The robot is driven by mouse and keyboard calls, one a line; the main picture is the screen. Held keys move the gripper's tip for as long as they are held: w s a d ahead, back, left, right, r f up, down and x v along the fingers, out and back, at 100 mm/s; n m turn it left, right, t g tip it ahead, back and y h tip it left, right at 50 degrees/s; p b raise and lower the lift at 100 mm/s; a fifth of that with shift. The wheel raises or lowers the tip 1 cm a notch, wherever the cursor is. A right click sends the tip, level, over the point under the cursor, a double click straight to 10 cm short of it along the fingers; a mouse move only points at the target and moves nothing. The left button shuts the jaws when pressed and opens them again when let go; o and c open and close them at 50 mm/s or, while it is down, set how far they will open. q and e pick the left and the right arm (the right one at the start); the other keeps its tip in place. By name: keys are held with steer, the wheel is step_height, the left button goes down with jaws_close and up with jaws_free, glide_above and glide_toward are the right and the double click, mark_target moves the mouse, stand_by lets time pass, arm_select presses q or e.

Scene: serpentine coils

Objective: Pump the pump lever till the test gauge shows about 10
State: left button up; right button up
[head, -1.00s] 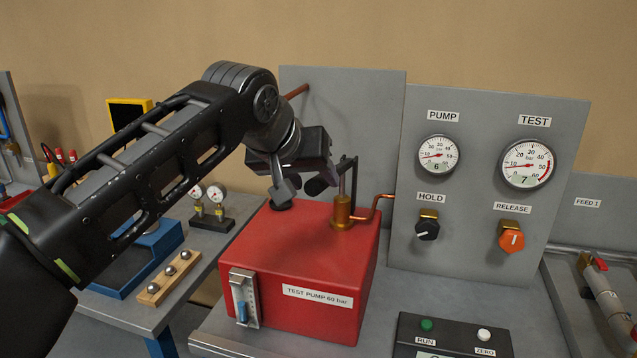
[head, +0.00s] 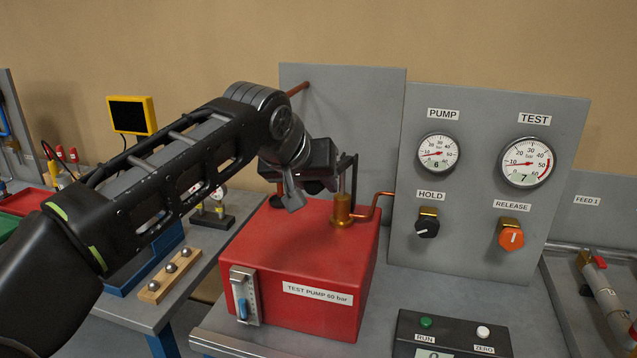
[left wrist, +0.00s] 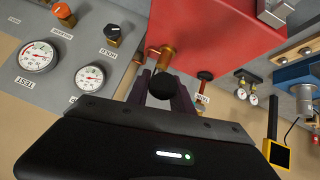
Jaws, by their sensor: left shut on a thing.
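The red test pump (head: 305,240) sits on the bench, with a brass cylinder (head: 342,212) and dark linkage on top. My left gripper (head: 310,186) is above the pump, left of the cylinder. In the left wrist view the black knob of the pump lever (left wrist: 162,88) lies between my fingers, which are shut on it. In the head view the gripper hides most of the lever. The test gauge (head: 527,163) reads 7 on its display. The pump gauge (head: 437,153) needle stands low; its digit looks like 6. My right gripper is not in view.
The grey panel also carries the black hold knob (head: 427,228) and orange release knob (head: 510,238). A run/zero box (head: 452,335) stands in front. Small gauges (head: 212,205) and a wooden block with balls (head: 168,278) are at the left.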

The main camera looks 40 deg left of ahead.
arm_select(q)
jaws_close()
stand_by(0.8)
step_height(320, 180, down, 8)
steer(key=t+y+b, duration=0.1)
steer(key=t+b, duration=0.2)
steer(key=b, duration=1.2)
steer(key=shift+s+d+r+b, duration=0.2)
steer(key=shift+s+b, duration=0.1)
steer(key=shift+s, duration=0.15)
steer(key=shift+f, duration=0.15)
steer(key=o, duration=0.8)
jaws_free()
